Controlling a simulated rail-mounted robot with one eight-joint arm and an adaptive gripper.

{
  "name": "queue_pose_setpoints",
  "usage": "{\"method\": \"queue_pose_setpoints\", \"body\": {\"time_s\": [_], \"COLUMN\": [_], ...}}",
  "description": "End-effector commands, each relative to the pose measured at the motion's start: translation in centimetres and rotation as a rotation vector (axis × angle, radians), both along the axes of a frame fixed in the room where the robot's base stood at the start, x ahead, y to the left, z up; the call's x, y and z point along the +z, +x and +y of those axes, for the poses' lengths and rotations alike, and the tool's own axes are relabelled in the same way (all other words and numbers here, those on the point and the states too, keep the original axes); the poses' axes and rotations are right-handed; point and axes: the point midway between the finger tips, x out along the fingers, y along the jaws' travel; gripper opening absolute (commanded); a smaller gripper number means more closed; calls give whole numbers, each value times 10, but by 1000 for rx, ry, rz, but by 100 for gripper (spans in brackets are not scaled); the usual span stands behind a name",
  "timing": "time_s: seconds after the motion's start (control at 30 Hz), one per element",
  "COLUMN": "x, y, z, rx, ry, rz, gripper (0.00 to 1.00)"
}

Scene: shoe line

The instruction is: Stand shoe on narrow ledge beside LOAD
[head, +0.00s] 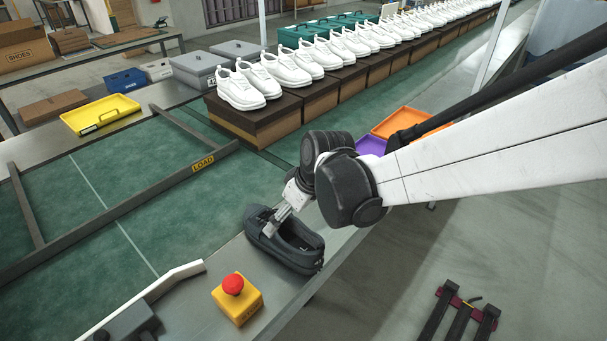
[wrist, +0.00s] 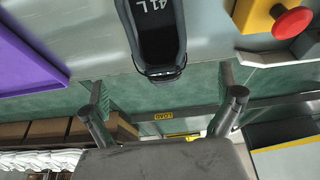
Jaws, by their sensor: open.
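A dark grey shoe (head: 297,248) stands upright, opening up, on the narrow metal ledge (head: 205,292) along the near side of the green belt. In the wrist view the shoe (wrist: 183,62) shows its insole marked "41L", with one end pointing towards my fingers. The yellow LOAD label (head: 203,163) is on the dark bar across the belt; it also shows small in the wrist view (wrist: 163,116). My gripper (head: 272,225) is at the belt-side end of the shoe. In the wrist view my gripper (wrist: 167,92) has its fingers wide apart with nothing between them.
A yellow box with a red button (head: 237,300) stands on the ledge left of the shoe. A white angled guide (head: 160,285) lies behind it. Purple (head: 371,147) and orange (head: 412,123) trays lie right of my gripper. White shoes on brown boxes (head: 258,120) line the belt behind.

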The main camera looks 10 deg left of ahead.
Motion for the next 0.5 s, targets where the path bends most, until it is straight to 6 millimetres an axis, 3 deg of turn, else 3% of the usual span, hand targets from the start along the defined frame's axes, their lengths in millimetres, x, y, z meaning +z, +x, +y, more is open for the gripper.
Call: {"method": "queue_pose_setpoints", "body": {"time_s": [0.33,0.5], "x": [11,36], "y": [-1,-4], "z": [-9,-48], "rx": [-18,-124], "ry": [1,7], "rz": [-3,-19], "gripper": [100,100]}}
